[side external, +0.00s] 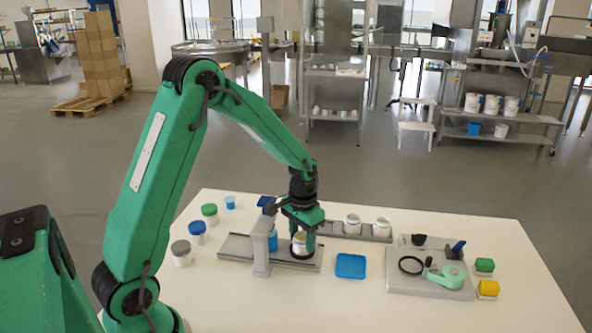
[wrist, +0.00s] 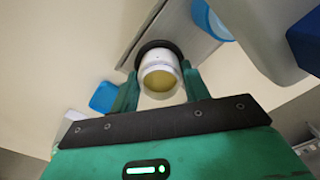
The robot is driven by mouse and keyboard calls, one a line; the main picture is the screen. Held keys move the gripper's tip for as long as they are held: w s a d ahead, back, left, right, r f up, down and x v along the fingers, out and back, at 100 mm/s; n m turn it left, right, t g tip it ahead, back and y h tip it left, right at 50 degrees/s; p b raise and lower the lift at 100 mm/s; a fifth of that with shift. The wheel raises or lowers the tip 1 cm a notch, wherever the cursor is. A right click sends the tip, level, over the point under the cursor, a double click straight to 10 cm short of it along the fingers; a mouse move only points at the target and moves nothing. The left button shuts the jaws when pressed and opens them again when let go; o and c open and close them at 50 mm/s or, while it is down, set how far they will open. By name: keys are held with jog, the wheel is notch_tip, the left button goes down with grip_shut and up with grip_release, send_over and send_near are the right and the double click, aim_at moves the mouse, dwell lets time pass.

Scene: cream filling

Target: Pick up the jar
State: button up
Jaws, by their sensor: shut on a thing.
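The open white jar (side external: 300,242) stands upright at the grey filling station in the side view. It also shows in the wrist view (wrist: 159,68), with pale yellow cream inside. My gripper (side external: 303,250) points down over it, and its two green fingers (wrist: 160,92) are shut on either side of the jar. A dark round rim (wrist: 145,47) shows around the jar's far side in the wrist view. I cannot tell whether the jar is resting on the track or slightly raised.
The grey station post (side external: 261,247) and a blue container (side external: 273,240) stand close left of the jar. A blue tray (side external: 351,266) lies to the right. Two open jars (side external: 352,224) stand on a rail behind. Lidded jars (side external: 181,252) are at left, a tool board (side external: 430,285) at right.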

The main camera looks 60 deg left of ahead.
aim_at(302, 239)
jog(key=shift+r, duration=0.7)
notch_tip(302, 239, up, 2)
jog(key=shift+r, duration=0.2)
jog(key=s+d+r, duration=0.3)
jog(key=d+r, duration=0.4)
jog(key=d, duration=0.4)
jog(key=shift+s, duration=0.3)
